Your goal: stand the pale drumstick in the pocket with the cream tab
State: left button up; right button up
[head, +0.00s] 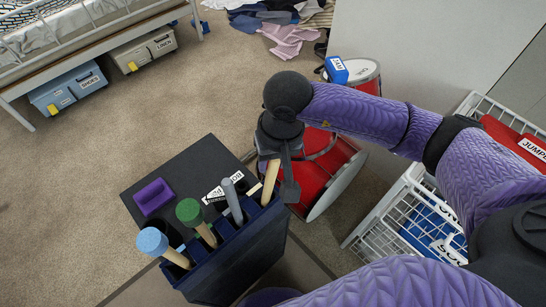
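The pale drumstick (270,182) is a plain tan wooden stick, nearly upright at the right end of a dark blue caddy (234,266). My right gripper (277,167) is around its upper part and looks shut on it; the stick's top is hidden by the gripper. The stick's lower end meets the caddy's rim by the rightmost pocket; how deep it sits is hidden. A small cream strip, perhaps the cream tab (253,190), shows just left of the stick. Blue-headed (152,241), green-headed (188,211) and grey (232,199) sticks stand in the other pockets. My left gripper is out of view.
A dark box top (186,165) with a purple block (154,196) and a white label lies behind the caddy. Red drums (335,165) stand close right of the gripper. White wire baskets (415,215) are further right. Carpet at left is clear.

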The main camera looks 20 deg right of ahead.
jog(key=shift+o, duration=1.5)
jog(key=r+p, duration=0.1)
jog(key=r, duration=0.2)
jog(key=r+p, duration=0.1)
jog(key=r, duration=0.2)
jog(key=d+r+p, duration=0.1)
jog(key=r, duration=0.3)
jog(key=shift+s, duration=0.35)
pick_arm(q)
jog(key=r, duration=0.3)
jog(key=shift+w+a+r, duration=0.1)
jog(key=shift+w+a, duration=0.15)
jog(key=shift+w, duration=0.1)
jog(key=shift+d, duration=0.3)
pick_arm(e)
jog(key=shift+f, duration=0.1)
